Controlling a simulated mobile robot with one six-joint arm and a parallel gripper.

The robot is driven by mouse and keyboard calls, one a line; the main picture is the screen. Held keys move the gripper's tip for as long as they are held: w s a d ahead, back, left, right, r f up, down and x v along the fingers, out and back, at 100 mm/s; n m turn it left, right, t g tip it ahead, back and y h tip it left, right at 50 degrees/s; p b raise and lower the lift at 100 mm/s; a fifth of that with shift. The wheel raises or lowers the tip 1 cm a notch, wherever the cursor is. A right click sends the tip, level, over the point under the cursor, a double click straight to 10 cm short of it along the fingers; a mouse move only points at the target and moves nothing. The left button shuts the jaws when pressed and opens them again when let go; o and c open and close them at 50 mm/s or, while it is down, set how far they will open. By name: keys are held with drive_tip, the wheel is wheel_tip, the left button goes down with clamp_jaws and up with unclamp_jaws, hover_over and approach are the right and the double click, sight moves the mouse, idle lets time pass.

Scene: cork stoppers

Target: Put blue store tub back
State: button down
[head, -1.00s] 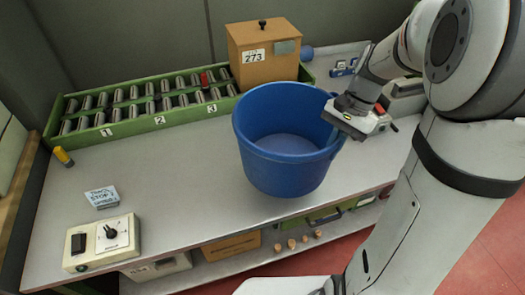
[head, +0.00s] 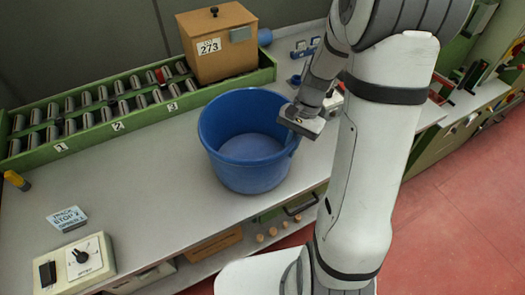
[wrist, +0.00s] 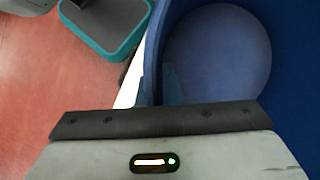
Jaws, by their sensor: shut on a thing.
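The blue tub (head: 240,172) is upright at the front part of the grey bench and looks empty inside. My gripper (head: 301,120) is shut on the tub's right rim. In the wrist view, the tub (wrist: 290,60) fills the right side, with its round floor showing, and its wall runs up to my gripper (wrist: 155,110). The fingertips are mostly hidden there. I cannot tell whether the tub's base touches the bench or hangs slightly above it.
A green rack (head: 118,125) of metal rollers and a wooden box (head: 225,62) marked 273 stand behind the tub. A switch box (head: 75,262) and a small sign (head: 67,218) are at left. Several corks (head: 272,232) lie on the shelf below. Bench space (head: 140,190) left of the tub is clear.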

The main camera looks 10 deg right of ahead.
drive_tip(key=shift+f, duration=0.3)
drive_tip(key=shift+f, duration=0.15)
drive_tip(key=c, duration=1.6)
unclamp_jaws()
